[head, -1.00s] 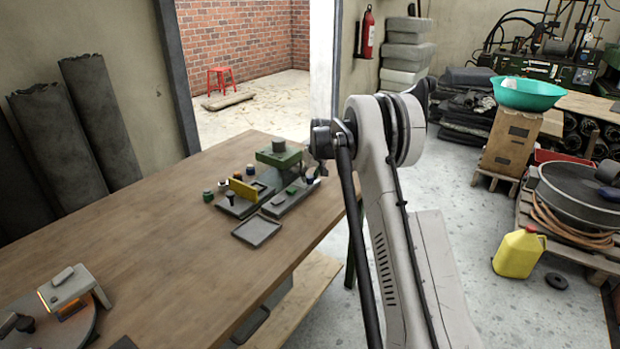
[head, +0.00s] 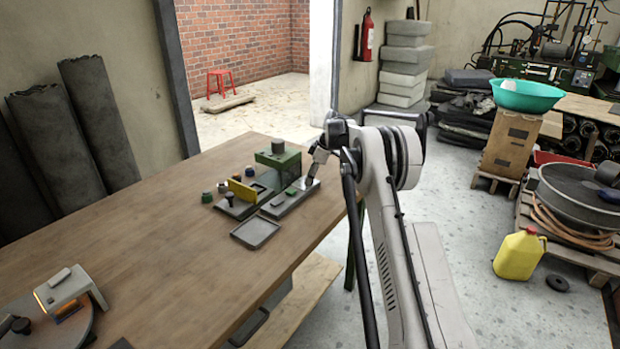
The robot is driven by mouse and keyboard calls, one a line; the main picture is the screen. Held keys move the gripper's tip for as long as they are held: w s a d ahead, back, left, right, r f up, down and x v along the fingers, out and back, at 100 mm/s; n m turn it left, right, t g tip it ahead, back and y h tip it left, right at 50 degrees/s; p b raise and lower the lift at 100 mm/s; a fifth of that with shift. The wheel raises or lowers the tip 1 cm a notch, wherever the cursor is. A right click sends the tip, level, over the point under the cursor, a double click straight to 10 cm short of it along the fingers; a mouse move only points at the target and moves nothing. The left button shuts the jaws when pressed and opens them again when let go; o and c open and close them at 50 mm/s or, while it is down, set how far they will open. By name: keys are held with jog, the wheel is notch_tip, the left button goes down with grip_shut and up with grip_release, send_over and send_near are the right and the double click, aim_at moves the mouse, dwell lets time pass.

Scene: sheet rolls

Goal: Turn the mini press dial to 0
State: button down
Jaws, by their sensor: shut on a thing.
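The mini press (head: 290,169) stands on the wooden table near its far right corner, with a green body, a grey round top and a grey base plate. My gripper (head: 309,183) points down at the right end of the base plate. It is shut on the press dial, which is small and mostly hidden by the fingers. The dial's marks and its setting are too small to read.
Left of the press are a holder with a yellow plate (head: 243,191) and several small knobs. A shallow grey tray (head: 255,232) lies in front. A lamp-lit device (head: 68,290) sits at the near left. The middle of the wooden table (head: 170,245) is clear.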

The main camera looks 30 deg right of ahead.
jog(key=shift+n+g, duration=0.8)
jog(key=shift+n, duration=1.1)
jog(key=c, duration=2.5)
grip_release()
jog(key=shift+y+p, duration=0.3)
grip_shut()
jog(key=o, duration=1.1)
grip_release()
jog(key=v, duration=1.2)
